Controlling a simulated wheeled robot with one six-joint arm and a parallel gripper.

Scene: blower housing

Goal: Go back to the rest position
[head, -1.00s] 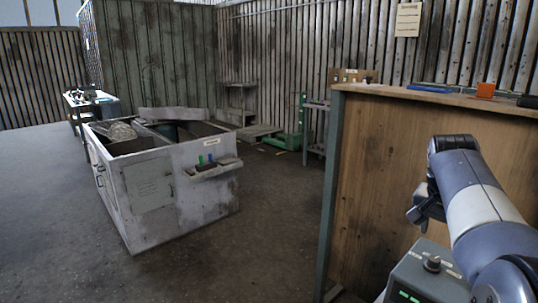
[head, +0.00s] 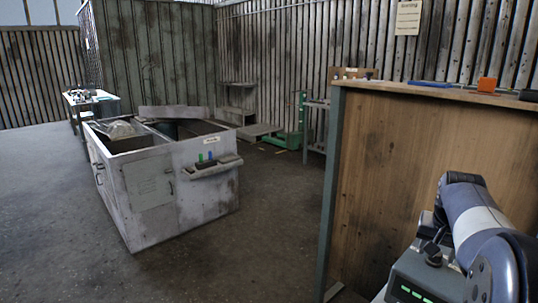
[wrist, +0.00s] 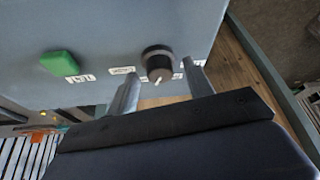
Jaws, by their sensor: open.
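My gripper (wrist: 163,74) is open and empty in the wrist view, its two fingers apart. Past them is a grey panel with a black knob (wrist: 158,60) and a green button (wrist: 60,64). The knob appears between the fingers in the picture; I cannot tell the distance. In the head view my arm is folded low at the right edge, and the gripper is mostly hidden behind it. The knob also shows there (head: 432,252), on a grey box with green lights at the bottom right. I cannot tell whether this box is part of my base.
A wooden partition with a worktop (head: 440,92) stands close behind my arm, holding an orange block (head: 487,85) and a blue item (head: 430,84). A grey open-topped housing (head: 150,195) stands on the floor at left. The floor between housing and partition is clear.

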